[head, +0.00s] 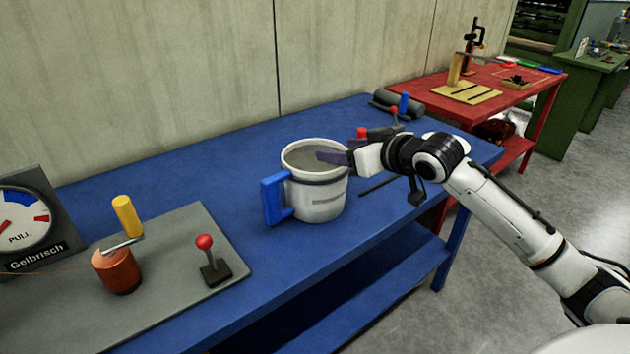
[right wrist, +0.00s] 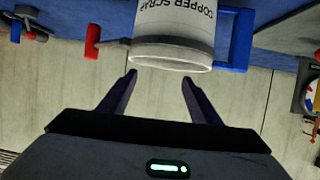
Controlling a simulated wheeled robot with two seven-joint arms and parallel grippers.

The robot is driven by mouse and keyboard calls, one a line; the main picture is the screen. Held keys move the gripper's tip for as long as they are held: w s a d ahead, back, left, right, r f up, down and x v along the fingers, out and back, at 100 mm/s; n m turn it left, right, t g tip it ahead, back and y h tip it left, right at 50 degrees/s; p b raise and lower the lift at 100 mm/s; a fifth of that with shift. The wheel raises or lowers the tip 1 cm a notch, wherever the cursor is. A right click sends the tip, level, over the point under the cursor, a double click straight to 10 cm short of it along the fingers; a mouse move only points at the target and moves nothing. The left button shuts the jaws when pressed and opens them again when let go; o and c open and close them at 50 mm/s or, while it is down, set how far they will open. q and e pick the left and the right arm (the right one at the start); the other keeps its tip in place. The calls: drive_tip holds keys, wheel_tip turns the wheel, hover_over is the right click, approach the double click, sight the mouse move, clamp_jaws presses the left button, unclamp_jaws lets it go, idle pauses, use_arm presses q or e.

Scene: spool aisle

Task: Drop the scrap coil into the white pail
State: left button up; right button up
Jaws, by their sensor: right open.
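The white pail (head: 318,200) stands upright on the blue bench, with a blue handle (head: 274,199) on its left side. In the right wrist view the pail (right wrist: 175,32) appears upside down with the lettering "COPPER SCRAP". The part of its inside that I see is plain grey. My right gripper (head: 335,156) is at the pail's right rim, its dark fingers reaching over the opening. In the right wrist view the gripper (right wrist: 159,79) has its fingers wide apart with nothing between them. I cannot make out a scrap coil. My left gripper is out of view.
A grey board (head: 185,245) at left holds a copper spool (head: 118,272) with a yellow-handled crank, a red-knobbed lever (head: 207,258) and a dial gauge (head: 22,222). A dark roller (head: 385,103) lies at the back right. A red table (head: 490,95) stands beyond.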

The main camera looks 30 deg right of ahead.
drive_tip(key=shift+v, duration=2.45)
drive_tip(key=shift+r, duration=0.1)
drive_tip(key=s+a+f+n+g, duration=0.15)
drive_tip(key=s+a+f, duration=0.3)
drive_tip(key=f, duration=0.45)
drive_tip(key=s+a+f+m+g, duration=0.1)
drive_tip(key=s+a+f+g, duration=0.25)
drive_tip(key=s+f, duration=0.45)
drive_tip(key=s+a+f+n+g, duration=0.1)
drive_tip(key=s+a+f+g, duration=0.2)
drive_tip(key=s+a+f, duration=0.4)
drive_tip(key=s+a+f+g, duration=0.2)
drive_tip(key=s+a+f, duration=0.2)
drive_tip(key=s, duration=0.6)
drive_tip(key=w+a+f+t+y, duration=0.1)
drive_tip(key=w+a+f+t, duration=0.1)
drive_tip(key=f, duration=0.4)
drive_tip(key=w+a+f+t+y, duration=0.1)
drive_tip(key=w+a+f+t, duration=0.1)
drive_tip(key=f, duration=0.4)
drive_tip(key=shift+w+a+t, duration=0.2)
drive_tip(key=shift+a+t, duration=0.3)
